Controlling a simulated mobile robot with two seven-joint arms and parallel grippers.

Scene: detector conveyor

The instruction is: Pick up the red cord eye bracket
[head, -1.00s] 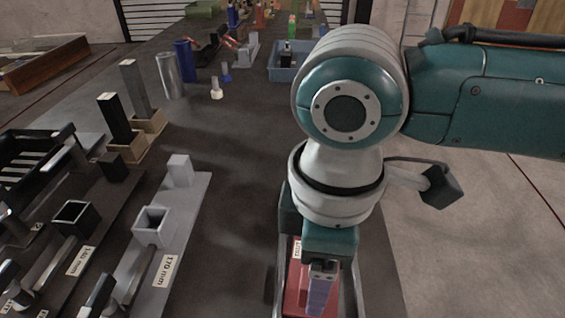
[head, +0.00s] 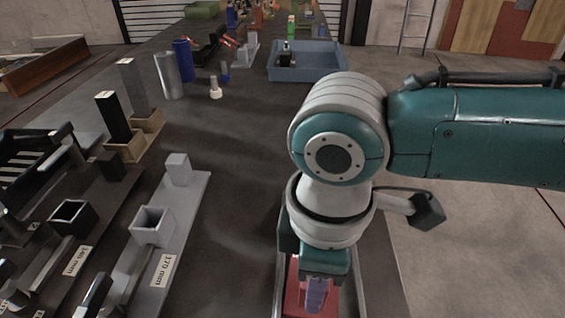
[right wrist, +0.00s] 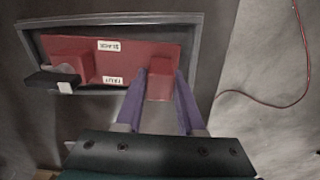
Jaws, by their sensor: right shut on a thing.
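The red cord eye bracket (right wrist: 110,62) is a flat red plate with raised red blocks and white labels. It lies in a shallow grey tray (right wrist: 200,45) in the right wrist view. My right gripper (right wrist: 160,76) has its purple fingers on both sides of the red block at the plate's right end and is shut on it. In the head view, the bracket (head: 294,291) shows only in part, behind my right gripper (head: 316,300) at the bottom. I cannot tell whether the bracket is clear of the tray floor. My left gripper is not in view.
A grey fixture labelled 170 mm (head: 160,272) and a darker one labelled 140 mm (head: 76,262) stand to the left. A blue bin (head: 305,75) and several cylinders stand farther back. The dark surface between the fixtures and my right arm is clear.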

